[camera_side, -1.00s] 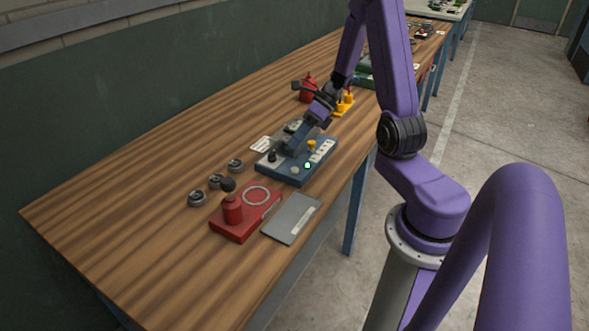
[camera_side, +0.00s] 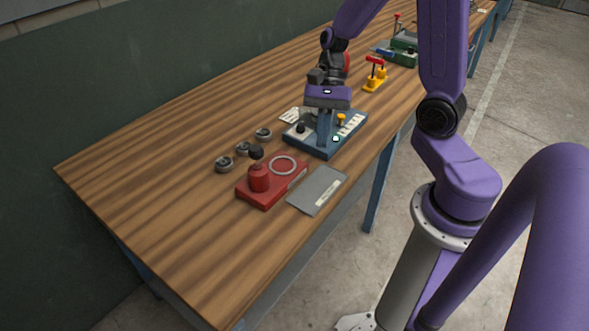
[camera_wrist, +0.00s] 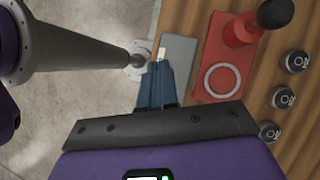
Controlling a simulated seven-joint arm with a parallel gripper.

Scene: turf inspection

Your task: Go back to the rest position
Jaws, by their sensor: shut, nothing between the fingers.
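My gripper (camera_side: 323,141) is over the blue control box (camera_side: 348,131) in the side view, fingers pointing down. In the wrist view its two blue fingers (camera_wrist: 160,66) are together with nothing between them, in front of the grey plate. The box carries a black knob, a yellow knob and a lit pale green light. My fingers hide part of its top. I cannot tell whether the fingertips touch the box or hang in front of it.
A red base (camera_side: 266,197) with a red cylinder and a ring stands nearer, beside a flat grey plate (camera_side: 318,189). Three round grey pieces (camera_side: 224,164) lie left of it. A yellow stand (camera_side: 374,84) is behind. The wooden table's (camera_side: 140,210) near left is clear.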

